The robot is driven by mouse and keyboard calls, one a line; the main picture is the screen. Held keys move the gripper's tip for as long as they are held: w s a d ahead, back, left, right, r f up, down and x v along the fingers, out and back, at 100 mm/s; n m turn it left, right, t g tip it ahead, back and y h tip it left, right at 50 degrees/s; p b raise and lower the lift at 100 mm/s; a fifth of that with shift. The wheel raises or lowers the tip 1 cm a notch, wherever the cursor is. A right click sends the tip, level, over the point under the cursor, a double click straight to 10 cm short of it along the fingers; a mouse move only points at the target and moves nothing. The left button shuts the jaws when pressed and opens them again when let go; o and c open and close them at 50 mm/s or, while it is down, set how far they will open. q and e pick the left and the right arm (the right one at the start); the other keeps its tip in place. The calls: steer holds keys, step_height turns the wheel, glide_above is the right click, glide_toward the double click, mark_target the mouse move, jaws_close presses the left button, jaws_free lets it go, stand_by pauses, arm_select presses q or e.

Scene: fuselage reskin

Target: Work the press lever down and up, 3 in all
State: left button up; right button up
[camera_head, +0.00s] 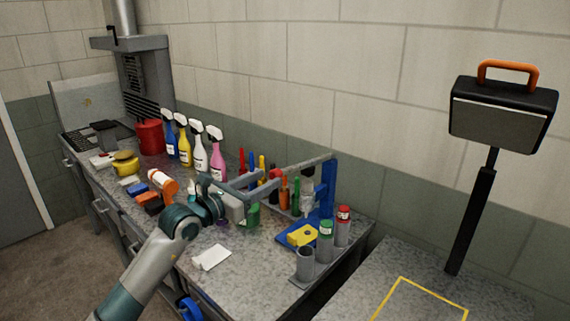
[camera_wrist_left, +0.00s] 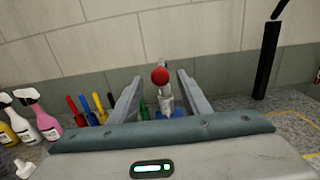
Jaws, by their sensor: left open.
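The press has a blue post (camera_head: 327,188) and a blue base near the right end of the worktop. Its grey lever (camera_head: 310,163) reaches from the post toward my gripper, close to level. A red ball knob (camera_head: 276,173) is at the lever's free end. My left gripper (camera_head: 271,179) is open, its fingertips at the knob. In the left wrist view the red knob (camera_wrist_left: 160,76) appears between the two spread fingers (camera_wrist_left: 160,82), with gaps on both sides. Whether the knob lies between or just beyond the tips, I cannot tell. My right gripper is out of view.
A yellow block (camera_head: 302,235) lies on the press base. Capped tubes (camera_head: 326,240) stand in a rack at the front right. Spray bottles (camera_head: 200,155) line the wall.

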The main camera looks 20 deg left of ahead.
mark_target(285, 169)
arm_select(q)
steer(key=p+x, duration=0.2)
steer(key=x, duration=0.6)
steer(key=shift+w+d+p, duration=0.1)
steer(key=shift+w+p, duration=0.25)
steer(key=shift+p, duration=0.05)
jaws_close()
